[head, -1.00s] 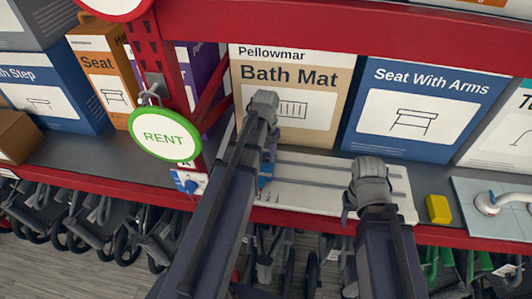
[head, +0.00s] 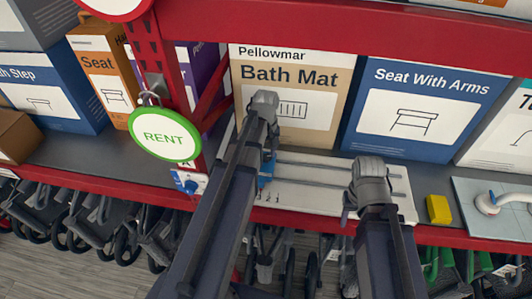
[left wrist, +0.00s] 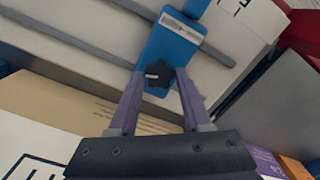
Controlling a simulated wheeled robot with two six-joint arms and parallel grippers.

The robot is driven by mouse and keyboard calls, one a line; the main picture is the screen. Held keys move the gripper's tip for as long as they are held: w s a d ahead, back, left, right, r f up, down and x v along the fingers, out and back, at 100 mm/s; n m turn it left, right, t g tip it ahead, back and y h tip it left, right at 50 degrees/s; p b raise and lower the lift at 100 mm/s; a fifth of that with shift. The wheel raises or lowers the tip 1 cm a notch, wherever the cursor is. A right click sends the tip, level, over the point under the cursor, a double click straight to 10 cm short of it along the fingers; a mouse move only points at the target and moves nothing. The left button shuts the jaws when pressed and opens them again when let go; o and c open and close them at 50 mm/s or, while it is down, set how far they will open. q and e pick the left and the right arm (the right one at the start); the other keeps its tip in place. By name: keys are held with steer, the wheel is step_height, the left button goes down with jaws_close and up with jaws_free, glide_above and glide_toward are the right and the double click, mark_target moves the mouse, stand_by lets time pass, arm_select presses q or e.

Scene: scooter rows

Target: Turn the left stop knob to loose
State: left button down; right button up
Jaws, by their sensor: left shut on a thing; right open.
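The left stop is a blue block on a white board (head: 340,205) with grey rails. It shows in the left wrist view (left wrist: 176,42) with a white scale label on it, and as a small blue patch in the head view (head: 266,170). A black lobed knob (left wrist: 158,75) with a pale pointer mark sits on the stop. My left gripper (left wrist: 159,80) is shut on the knob, one finger on each side. In the head view its arm hides the knob. My right gripper (head: 350,205) is open and empty above the board's right part; its fingers are mostly hidden.
Bath Mat (head: 290,60) and Seat With Arms (head: 425,105) boxes stand behind the board. A yellow block (head: 438,209) and a grey panel with a white handle (head: 490,204) lie to the right. A green RENT tag (head: 165,138) hangs on the red post at left.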

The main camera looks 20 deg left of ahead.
mark_target(266, 157)
arm_select(q)
steer(key=shift+n, duration=1.5)
steer(key=shift+c, duration=1.7)
jaws_free()
steer(key=shift+r, duration=0.1)
step_height(266, 157, up, 8)
steer(key=p, duration=0.8)
steer(key=shift+f, duration=0.25)
